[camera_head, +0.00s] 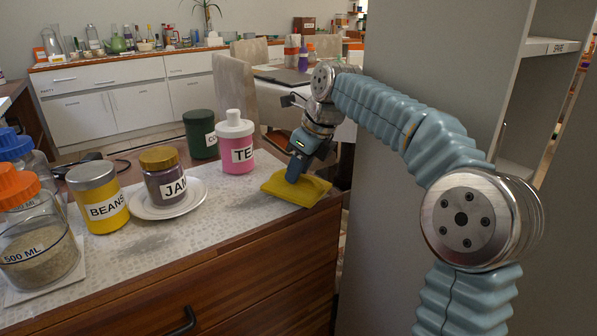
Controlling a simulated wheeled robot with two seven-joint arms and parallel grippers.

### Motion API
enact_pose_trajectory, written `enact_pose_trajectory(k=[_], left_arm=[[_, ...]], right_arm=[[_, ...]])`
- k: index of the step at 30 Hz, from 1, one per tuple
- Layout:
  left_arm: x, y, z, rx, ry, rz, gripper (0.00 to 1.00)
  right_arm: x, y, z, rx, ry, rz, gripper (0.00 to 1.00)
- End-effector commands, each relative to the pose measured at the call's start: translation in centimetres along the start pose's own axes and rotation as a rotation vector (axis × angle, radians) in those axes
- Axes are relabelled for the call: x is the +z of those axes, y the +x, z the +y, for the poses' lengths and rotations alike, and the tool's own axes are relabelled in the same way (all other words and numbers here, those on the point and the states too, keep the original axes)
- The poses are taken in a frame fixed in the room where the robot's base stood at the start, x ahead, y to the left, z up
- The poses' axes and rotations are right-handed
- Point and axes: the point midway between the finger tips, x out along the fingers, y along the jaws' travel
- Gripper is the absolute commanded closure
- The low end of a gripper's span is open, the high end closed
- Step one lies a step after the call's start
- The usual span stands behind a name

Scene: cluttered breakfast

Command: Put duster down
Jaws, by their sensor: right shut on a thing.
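The yellow duster (297,190) is at the right end of the counter, near its front right corner. My right gripper (294,172) is above it, pointing down, shut on the duster. The duster lies flat at counter height; I cannot tell whether it rests fully on the surface. The fingertips are partly hidden by the gripper body. My left gripper is not in view.
The patterned counter (228,203) holds a pink TEA canister (234,145), a green canister (200,133), a JAM jar (165,177) on a white plate (141,210), a yellow BEANS tin (97,200) and a glass jar (40,252). A grey shelf unit (420,60) stands at right.

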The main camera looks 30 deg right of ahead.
Motion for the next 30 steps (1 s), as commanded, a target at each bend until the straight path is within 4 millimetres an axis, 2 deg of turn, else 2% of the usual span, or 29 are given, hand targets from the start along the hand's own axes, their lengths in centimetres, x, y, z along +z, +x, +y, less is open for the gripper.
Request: enact_pose_trajectory(k=[9, 10, 14, 23, 26, 30], left_arm=[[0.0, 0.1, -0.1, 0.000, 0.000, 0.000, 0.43], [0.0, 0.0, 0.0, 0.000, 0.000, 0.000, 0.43], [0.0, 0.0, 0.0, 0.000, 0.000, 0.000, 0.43], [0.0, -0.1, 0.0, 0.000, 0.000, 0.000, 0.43], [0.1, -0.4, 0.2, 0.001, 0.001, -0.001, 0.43], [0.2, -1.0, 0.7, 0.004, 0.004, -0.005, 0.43]], right_arm=[[-0.1, 0.3, 0.0, 0.001, 0.000, 0.001, 1.00], [-0.1, 0.2, 0.0, 0.000, 0.000, 0.001, 0.69], [-0.1, 0.2, 0.0, 0.001, 0.000, 0.001, 0.49], [0.0, -0.1, 0.0, 0.000, 0.000, 0.000, 0.48], [0.1, -1.1, 0.0, -0.001, 0.000, -0.001, 0.48], [0.2, -3.8, 0.0, -0.001, 0.001, -0.002, 0.48]])
